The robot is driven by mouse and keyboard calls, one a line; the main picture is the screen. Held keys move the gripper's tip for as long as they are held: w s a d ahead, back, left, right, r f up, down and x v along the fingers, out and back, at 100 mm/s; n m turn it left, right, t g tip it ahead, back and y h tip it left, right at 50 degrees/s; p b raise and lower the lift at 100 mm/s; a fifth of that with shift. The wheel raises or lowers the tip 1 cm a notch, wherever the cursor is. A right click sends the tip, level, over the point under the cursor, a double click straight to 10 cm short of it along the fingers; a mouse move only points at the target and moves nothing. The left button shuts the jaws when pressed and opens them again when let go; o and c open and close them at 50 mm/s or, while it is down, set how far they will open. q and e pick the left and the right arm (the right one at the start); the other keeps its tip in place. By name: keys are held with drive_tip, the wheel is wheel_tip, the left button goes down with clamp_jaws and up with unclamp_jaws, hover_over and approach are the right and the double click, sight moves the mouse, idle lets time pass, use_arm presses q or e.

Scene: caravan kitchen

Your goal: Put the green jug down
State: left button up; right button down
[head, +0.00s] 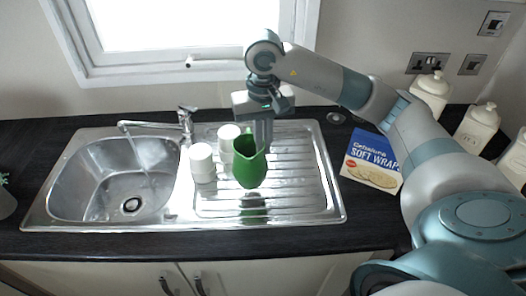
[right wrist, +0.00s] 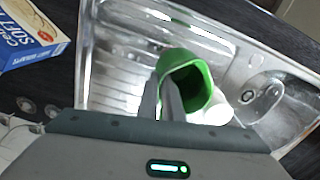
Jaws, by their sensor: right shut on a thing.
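The green jug (head: 248,166) is over the ribbed drainboard (head: 305,205) of the steel sink unit, upright in the head view. In the right wrist view the two fingers (right wrist: 165,100) reach the green jug (right wrist: 188,80), whose open mouth shows dark inside. My left gripper is not in view.
Two white cylinders (head: 202,163) stand on the drainboard just left of the jug. The basin (head: 100,180) and tap (head: 185,120) are further left. The drainboard's right part is clear.

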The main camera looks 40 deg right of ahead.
sight(249, 156)
drive_tip(key=shift+f, duration=0.1)
idle(0.3)
drive_tip(key=shift+f+p, duration=0.65)
drive_tip(key=shift+f, duration=0.3)
drive_tip(key=shift+f+p, duration=0.35)
drive_tip(key=shift+f, duration=0.55)
drive_tip(key=shift+f+b, duration=0.2)
drive_tip(key=shift+b, duration=0.1)
drive_tip(key=c, duration=1.9)
unclamp_jaws()
drive_tip(key=shift+r, duration=0.25)
